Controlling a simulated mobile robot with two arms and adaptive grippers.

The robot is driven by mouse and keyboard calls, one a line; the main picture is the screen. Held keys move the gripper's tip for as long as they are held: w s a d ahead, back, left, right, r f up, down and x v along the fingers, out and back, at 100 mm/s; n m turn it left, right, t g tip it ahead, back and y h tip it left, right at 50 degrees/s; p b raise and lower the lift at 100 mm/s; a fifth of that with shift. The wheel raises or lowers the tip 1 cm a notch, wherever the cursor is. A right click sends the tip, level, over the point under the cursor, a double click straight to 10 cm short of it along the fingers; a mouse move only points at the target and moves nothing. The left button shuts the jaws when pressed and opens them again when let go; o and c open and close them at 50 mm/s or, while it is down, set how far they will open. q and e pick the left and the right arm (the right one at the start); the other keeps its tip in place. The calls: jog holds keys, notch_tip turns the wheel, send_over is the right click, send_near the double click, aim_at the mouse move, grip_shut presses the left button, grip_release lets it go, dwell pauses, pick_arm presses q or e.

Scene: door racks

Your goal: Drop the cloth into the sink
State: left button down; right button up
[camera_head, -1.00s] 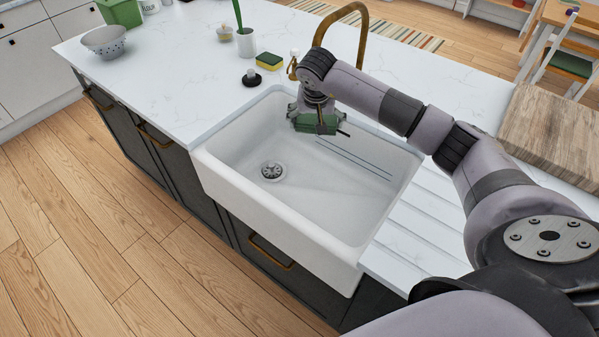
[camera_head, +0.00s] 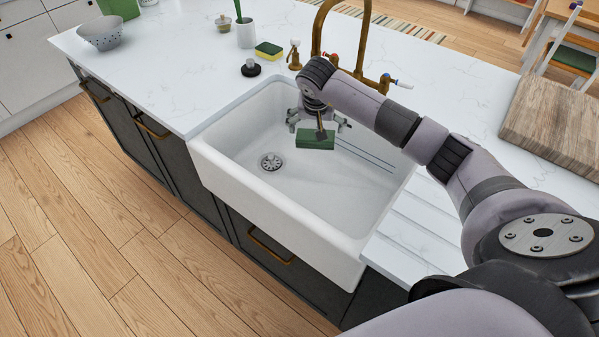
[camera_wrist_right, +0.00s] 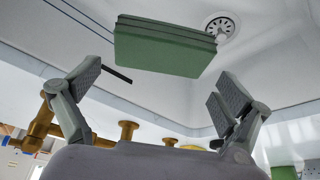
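The cloth (camera_head: 315,141) is a folded green block. It is inside the white sink's outline, below my right gripper (camera_head: 318,122). In the right wrist view the cloth (camera_wrist_right: 165,48) lies beyond the fingertips, apart from both fingers. My right gripper (camera_wrist_right: 158,88) is open there, its two fingers spread wide with nothing between them. The sink (camera_head: 280,205) is a deep white basin with a round metal drain (camera_head: 271,162). I cannot tell whether the cloth touches the sink floor. My left gripper is not in view.
A brass tap (camera_head: 365,40) stands behind the sink. A yellow-green sponge (camera_head: 269,51), a dark stopper (camera_head: 250,68) and a soap bottle (camera_head: 294,56) stand on the counter nearby. A wooden board (camera_head: 552,125) lies at right. A colander (camera_head: 102,33) is far left.

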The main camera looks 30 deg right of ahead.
dwell(0.3)
jog(key=v, duration=1.2)
